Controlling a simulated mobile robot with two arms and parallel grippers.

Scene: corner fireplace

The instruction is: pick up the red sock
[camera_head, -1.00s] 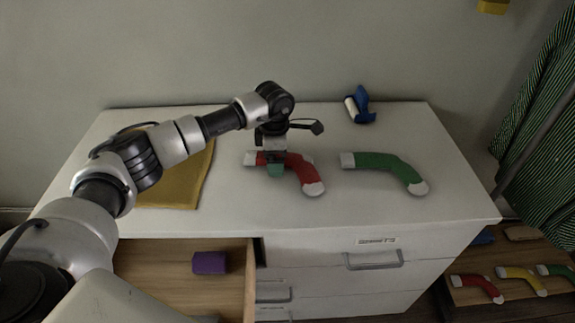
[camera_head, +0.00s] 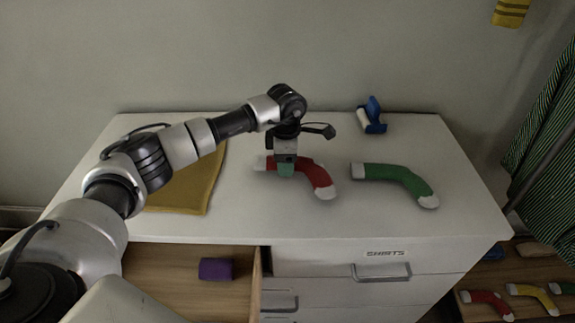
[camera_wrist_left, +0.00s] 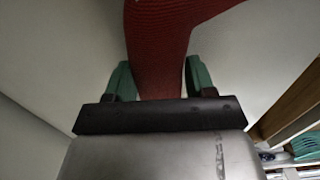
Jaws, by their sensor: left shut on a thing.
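The red sock (camera_head: 318,176), with white ends, is over the white dresser top, left of the green sock (camera_head: 385,171). My left gripper (camera_head: 286,170) is shut on its leg part near the left white end. The sock seems a little above the top, though the gap is hard to see. In the left wrist view the red sock (camera_wrist_left: 160,45) runs between the two green fingers of the gripper (camera_wrist_left: 160,78). My right gripper is not in view.
A mustard cloth (camera_head: 185,190) lies on the dresser top (camera_head: 300,220) at left. A blue and white object (camera_head: 371,117) stands at the back. An open drawer below holds a purple block (camera_head: 215,268). More socks (camera_head: 487,303) lie low at right.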

